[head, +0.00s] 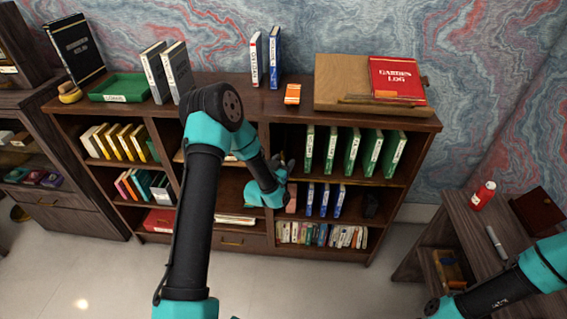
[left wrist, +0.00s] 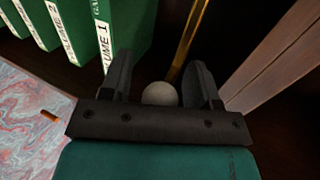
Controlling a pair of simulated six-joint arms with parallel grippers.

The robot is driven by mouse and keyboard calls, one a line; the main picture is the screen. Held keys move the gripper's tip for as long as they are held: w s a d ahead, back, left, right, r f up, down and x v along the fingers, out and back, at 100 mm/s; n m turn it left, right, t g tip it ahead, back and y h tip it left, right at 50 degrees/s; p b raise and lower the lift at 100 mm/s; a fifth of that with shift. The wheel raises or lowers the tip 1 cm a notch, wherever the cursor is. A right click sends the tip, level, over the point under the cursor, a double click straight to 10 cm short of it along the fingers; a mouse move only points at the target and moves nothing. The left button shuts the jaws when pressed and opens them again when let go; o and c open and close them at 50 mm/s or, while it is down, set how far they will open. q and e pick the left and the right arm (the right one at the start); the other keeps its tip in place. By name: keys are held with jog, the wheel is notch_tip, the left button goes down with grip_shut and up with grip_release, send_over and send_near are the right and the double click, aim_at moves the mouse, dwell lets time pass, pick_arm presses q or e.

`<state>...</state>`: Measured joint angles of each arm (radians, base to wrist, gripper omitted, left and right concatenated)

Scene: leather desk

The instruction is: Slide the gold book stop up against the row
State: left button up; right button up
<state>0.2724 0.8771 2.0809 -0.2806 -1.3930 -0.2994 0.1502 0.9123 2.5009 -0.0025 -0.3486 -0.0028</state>
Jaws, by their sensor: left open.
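The row of green books (head: 351,152) stands upright on the upper right shelf of the bookcase. In the left wrist view the nearest one is the green book marked Volume 1 (left wrist: 127,25). The gold book stop (left wrist: 190,40) shows there as a thin gold upright, apart from that book; in the head view I cannot make it out behind my arm. My left gripper (head: 287,168) is at the left end of the row. Its fingers (left wrist: 160,80) are open near the stop, with a pale round thing between them. My right gripper is out of view.
A wooden panel (left wrist: 268,55) stands close on the right of the left fingers. Blue books (head: 325,200) stand on the shelf below. On the bookcase top are an orange box (head: 292,94) and a wooden board (head: 340,75) bearing a red book (head: 397,80).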

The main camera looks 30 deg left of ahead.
pick_arm(q)
grip_shut()
dwell(0.5)
